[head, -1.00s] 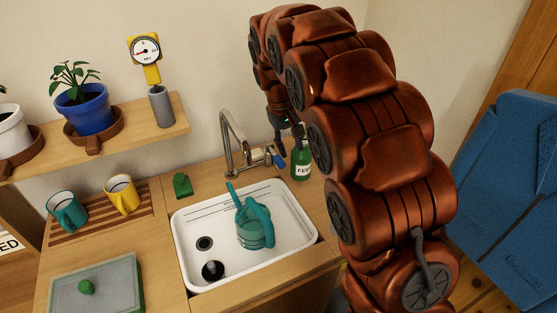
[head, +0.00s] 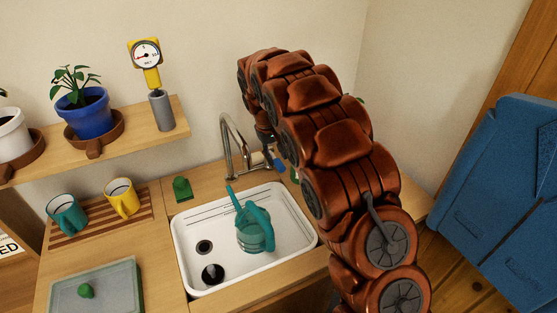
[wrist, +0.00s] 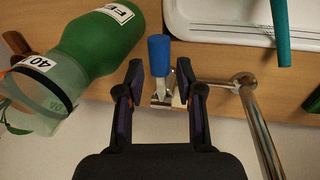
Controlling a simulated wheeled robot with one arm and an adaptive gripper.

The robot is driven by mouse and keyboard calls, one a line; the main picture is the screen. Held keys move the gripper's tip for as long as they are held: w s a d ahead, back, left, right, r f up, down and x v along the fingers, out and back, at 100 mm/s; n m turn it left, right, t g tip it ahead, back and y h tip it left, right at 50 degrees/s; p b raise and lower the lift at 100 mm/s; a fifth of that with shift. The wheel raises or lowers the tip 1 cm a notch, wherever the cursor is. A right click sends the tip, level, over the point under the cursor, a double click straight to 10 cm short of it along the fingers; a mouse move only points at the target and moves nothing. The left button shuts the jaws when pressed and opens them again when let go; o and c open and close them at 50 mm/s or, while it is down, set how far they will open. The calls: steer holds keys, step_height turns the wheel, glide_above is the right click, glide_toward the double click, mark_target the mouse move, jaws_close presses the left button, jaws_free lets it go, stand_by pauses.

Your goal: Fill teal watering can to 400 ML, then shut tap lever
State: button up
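The teal watering can (head: 254,232) stands in the white sink, below the tap's spout. Its water level cannot be read from here. The chrome tap (head: 228,142) rises behind the sink, and no stream is clearly visible. Its blue lever (wrist: 158,55) is in the wrist view, between the fingertips of my gripper (wrist: 159,70). The gripper is open, with a finger on each side of the lever and visible gaps. In the head view my arm hides most of the gripper. Part of the can's teal spout (wrist: 281,30) shows in the wrist view.
A green bottle (wrist: 98,42) with a label stands close beside the gripper's left finger in the wrist view. The sink (head: 190,262) has dark drain openings. A green sponge-like block (head: 182,188), two mugs and a shelf (head: 150,123) with pots are to the left.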

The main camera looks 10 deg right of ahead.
mark_target(279, 163)
steer(key=shift+d+f, duration=0.15)
steer(key=shift+f, duration=0.65)
steer(key=shift+d+f, duration=0.15)
steer(key=shift+f, duration=0.6)
jaws_close()
